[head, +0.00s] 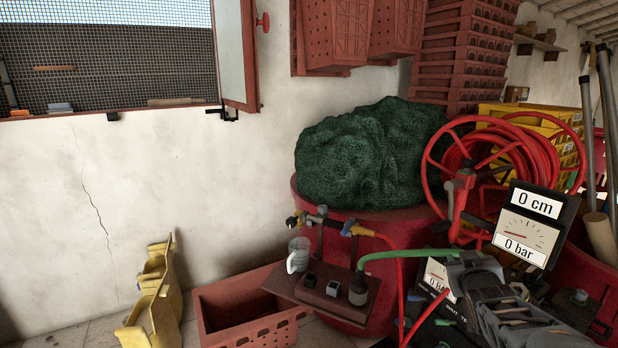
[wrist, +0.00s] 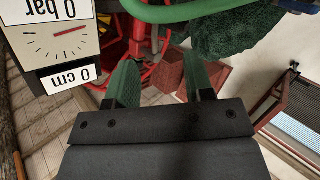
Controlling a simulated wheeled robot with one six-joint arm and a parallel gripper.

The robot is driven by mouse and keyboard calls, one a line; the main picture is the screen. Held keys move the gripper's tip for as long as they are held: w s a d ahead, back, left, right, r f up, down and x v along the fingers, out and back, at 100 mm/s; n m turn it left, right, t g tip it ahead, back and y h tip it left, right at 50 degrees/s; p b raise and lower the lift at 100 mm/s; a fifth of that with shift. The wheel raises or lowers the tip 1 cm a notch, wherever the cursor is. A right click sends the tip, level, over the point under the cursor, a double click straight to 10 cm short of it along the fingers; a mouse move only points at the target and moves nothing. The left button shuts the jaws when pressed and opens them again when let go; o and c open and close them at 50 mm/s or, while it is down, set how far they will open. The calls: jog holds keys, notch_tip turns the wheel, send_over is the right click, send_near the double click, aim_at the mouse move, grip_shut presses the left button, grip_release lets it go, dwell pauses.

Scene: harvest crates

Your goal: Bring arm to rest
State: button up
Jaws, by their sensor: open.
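My gripper (head: 472,266) is at the lower right of the head view, in front of the red drum and below the hose reel. In the wrist view my gripper (wrist: 160,75) shows two green-padded fingers standing apart. Nothing is between them. A dial with "0 cm" and "0 bar" (head: 527,228) stands close beside the arm; the dial also shows upside down in the wrist view (wrist: 62,38). A green hose (head: 405,254) runs from a small shelf to near my gripper, and the hose crosses the top of the wrist view (wrist: 190,12).
A red reel (head: 432,160) and dark green netting (head: 350,165) rest behind, over the red drum (head: 345,215). A red crate (head: 250,310) and yellow bins (head: 152,305) stand lower left.

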jog(key=s+a+r+g+y+p, duration=0.2)
jog(key=s+a+r+g+p, duration=0.2)
jog(key=s+a+p, duration=0.4)
jog(key=s+a+r+g+y+p, duration=0.3)
jog(key=s+a+r+g+p, duration=0.2)
jog(key=a, duration=0.6)
jog(key=s+g+p, duration=0.2)
jog(key=s+p, duration=0.1)
jog(key=s, duration=0.1)
jog(key=shift+s+r+p, duration=0.25)
jog(key=shift+r+p, duration=0.05)
